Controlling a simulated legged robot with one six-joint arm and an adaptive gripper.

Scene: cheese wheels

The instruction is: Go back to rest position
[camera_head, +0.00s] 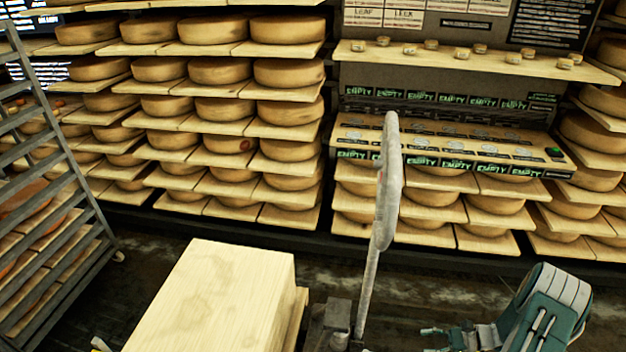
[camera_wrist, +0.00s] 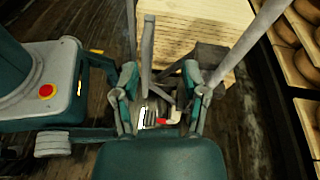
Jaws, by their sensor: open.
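My gripper (camera_head: 431,340) is at the lower right in the head view, pointing left, with its lower part cut off by the picture edge. In the wrist view its two teal fingers (camera_wrist: 160,72) stand apart with a clear gap. I see nothing gripped. A small red and white detail (camera_wrist: 168,118) shows low between the fingers; I cannot tell what it is. A grey upright lever (camera_head: 386,195) stands left of my gripper on a dark mount (camera_head: 337,322). Beyond it is a pale wooden block (camera_head: 225,290), also seen ahead in the wrist view (camera_wrist: 195,25).
Shelves of cheese wheels (camera_head: 215,70) fill the back. A worktop with "EMPTY" labels (camera_head: 450,145) and a small-cheese shelf (camera_head: 470,60) are at the back right. A metal rack (camera_head: 60,150) stands at left. Dark floor (camera_head: 420,275) lies open before the shelves.

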